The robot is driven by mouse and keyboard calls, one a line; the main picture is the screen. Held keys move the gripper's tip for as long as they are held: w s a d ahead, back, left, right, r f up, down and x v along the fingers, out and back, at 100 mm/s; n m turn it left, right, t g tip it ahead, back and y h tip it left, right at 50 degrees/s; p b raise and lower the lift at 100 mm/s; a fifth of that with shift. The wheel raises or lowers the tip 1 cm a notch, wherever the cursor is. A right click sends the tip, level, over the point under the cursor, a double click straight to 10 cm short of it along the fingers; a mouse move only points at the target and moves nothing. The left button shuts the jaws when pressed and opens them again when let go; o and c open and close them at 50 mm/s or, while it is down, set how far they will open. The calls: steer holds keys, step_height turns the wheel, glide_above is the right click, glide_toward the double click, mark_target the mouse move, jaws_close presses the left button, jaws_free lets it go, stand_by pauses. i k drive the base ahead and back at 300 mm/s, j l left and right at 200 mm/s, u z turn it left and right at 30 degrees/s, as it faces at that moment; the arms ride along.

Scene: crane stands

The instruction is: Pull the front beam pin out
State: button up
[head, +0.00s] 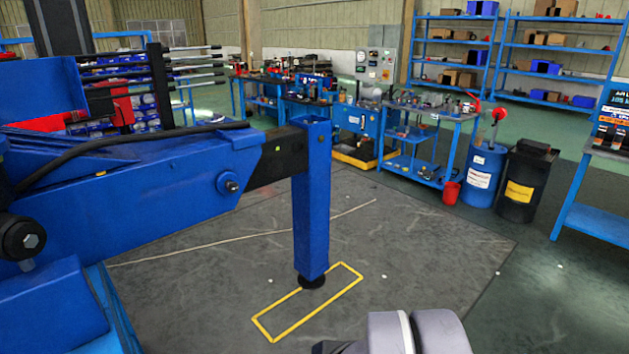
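A blue outrigger beam housing (130,200) runs across the left half of the head view. A dark inner beam (277,162) comes out of its right end and joins a blue upright leg (311,205). The leg stands on a round dark foot inside a yellow floor rectangle. A small round pin head (231,186) sits in the side of the housing near its right end and appears seated; I cannot tell how deep it goes. My gripper is not in view; only grey and white parts of my arm show at the bottom edge.
A larger black round fitting with a bolt (22,238) sits at the far left. The yellow floor rectangle (270,334) surrounds the foot. The grey floor right of the leg is clear. Workbenches, a blue drum (483,175) and a black drum (524,185) stand farther back.

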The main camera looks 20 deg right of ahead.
mark_target(233, 187)
steer(key=i+z, duration=0.25)
steer(key=i, duration=0.25)
steer(key=i+j+z, duration=0.3)
steer(key=i, duration=0.15)
steer(key=i+l, duration=0.05)
